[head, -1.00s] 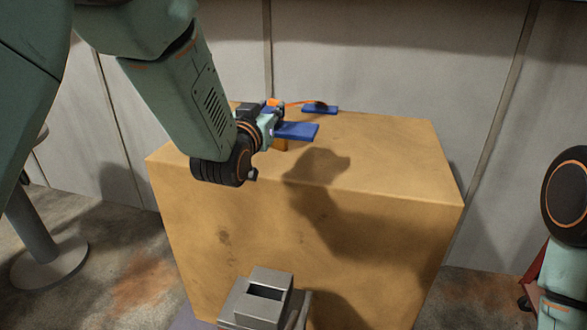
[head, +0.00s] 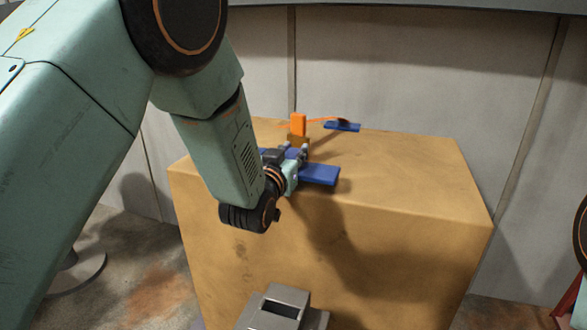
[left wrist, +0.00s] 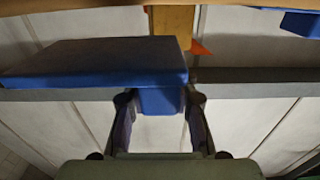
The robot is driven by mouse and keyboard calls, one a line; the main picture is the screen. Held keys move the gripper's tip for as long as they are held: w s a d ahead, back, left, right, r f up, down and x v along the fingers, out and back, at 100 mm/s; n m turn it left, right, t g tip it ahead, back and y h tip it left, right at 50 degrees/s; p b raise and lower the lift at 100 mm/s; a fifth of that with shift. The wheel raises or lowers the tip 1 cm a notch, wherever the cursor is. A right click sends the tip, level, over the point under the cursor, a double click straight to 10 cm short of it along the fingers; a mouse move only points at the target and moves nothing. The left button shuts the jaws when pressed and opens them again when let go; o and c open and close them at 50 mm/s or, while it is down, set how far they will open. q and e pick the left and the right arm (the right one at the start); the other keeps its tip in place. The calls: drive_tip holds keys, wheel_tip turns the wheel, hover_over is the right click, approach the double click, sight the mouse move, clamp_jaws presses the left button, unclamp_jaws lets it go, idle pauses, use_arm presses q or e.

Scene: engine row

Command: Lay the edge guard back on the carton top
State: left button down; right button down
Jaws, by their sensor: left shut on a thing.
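The blue edge guard (head: 318,174) is a flat slab with a block on it; its slab also shows large in the left wrist view (left wrist: 95,65). My left gripper (head: 297,162) is shut on the guard's blue block, seen between the fingers in the left wrist view (left wrist: 160,105). The guard is over the front part of the tan carton's top (head: 410,175), near its front edge; its exact height is hard to tell. The gripper hides part of the guard. My right gripper is not in view.
A second blue piece (head: 342,126) lies at the back of the carton top. An upright orange piece (head: 298,124) with an orange strap stands beside it, by a brown block (head: 299,142). The right part of the top is clear. A pale wall (head: 420,70) stands behind.

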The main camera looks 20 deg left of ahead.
use_arm(q)
wheel_tip(320, 180, down, 3)
drive_tip(key=shift+s+r, duration=0.1)
drive_tip(key=shift+r, duration=0.1)
drive_tip(key=shift+w+f, duration=0.1)
drive_tip(key=shift+w, duration=0.1)
drive_tip(key=shift+s, duration=0.2)
drive_tip(key=c, duration=1.2)
unclamp_jaws()
drive_tip(key=shift+w+f, duration=0.15)
drive_tip(key=shift+f, duration=0.1)
drive_tip(key=shift+o, duration=0.7)
drive_tip(key=shift+r, duration=0.15)
